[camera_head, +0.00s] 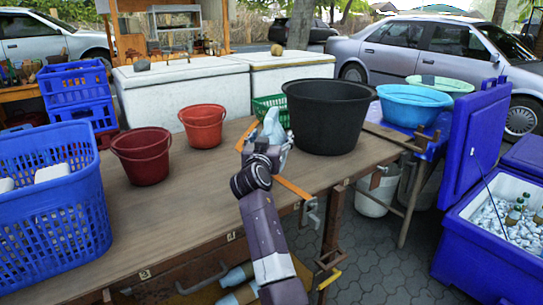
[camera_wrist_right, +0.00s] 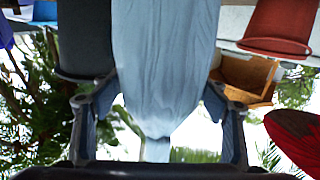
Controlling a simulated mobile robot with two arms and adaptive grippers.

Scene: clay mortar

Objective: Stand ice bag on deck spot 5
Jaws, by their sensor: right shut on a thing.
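The ice bag (camera_head: 273,122) is a pale blue, wrinkled bag held up above the wooden deck (camera_head: 215,185), just left of the big black tub. My right gripper (camera_head: 272,142) is shut on it. In the right wrist view the ice bag (camera_wrist_right: 165,60) fills the middle, between the two fingers of the right gripper (camera_wrist_right: 160,110). Small number tags, such as one (camera_head: 145,273) near the front left, mark the deck's front edge; I cannot clearly read a 5. The gap between bag and deck is hard to judge. My left gripper is not in view.
The black tub (camera_head: 326,115) stands right of the gripper. A green basket (camera_head: 268,104) is behind it. Two red buckets (camera_head: 142,155) (camera_head: 203,125) and a blue crate (camera_head: 45,215) stand to the left. An orange strip (camera_head: 292,188) crosses the deck. The deck's front middle is clear.

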